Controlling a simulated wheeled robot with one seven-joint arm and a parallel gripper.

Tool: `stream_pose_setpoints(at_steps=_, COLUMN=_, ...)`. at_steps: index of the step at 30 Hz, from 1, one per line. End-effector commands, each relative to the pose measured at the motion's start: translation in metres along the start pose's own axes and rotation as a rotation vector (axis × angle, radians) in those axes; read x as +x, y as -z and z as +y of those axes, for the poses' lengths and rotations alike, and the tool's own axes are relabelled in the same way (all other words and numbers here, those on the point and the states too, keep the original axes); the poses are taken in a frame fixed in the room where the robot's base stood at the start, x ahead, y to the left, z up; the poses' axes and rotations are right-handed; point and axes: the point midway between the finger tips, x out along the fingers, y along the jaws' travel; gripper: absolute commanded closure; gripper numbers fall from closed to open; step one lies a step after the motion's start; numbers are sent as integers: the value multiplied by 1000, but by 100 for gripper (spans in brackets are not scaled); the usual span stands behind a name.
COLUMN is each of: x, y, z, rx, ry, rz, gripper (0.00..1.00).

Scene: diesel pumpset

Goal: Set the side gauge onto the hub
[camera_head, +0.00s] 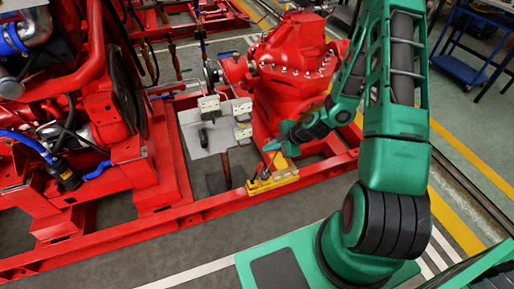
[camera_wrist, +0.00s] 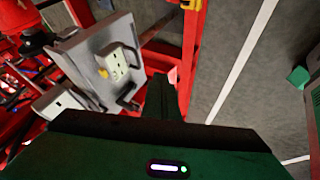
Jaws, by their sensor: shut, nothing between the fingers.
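White gauge-like blocks with dark handles sit on a grey plate (camera_head: 196,140) in the head view: one at the upper left (camera_head: 209,104), others along the right edge (camera_head: 242,108). The wrist view shows one white block with a yellow knob (camera_wrist: 118,64) on the plate and another white block (camera_wrist: 58,102) at the left. I cannot tell which is the side gauge. A coupling hub (camera_head: 212,73) seems to show on the shaft left of the pump. My gripper (camera_head: 272,146) is shut and empty, right of the plate; its dark fingers show in the wrist view (camera_wrist: 164,90).
The red pump (camera_head: 292,62) stands close behind my gripper, and the red engine (camera_head: 70,110) is at left. A yellow fixture (camera_head: 272,179) sits on the red base rail (camera_head: 130,231) below my gripper. Open floor lies in front. A blue trolley (camera_head: 460,70) is far right.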

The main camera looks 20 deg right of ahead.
Motion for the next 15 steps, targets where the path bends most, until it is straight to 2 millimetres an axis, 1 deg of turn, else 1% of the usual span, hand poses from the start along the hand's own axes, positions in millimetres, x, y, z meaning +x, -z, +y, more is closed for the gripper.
stream_pose_setpoints(at_steps=5, x=23, y=2, z=-1, rx=-1, ry=2, rz=3, gripper=100)
stream_pose_setpoints(at_steps=15, x=87, y=2, z=-2, rx=0, ry=3, rz=3, gripper=100)
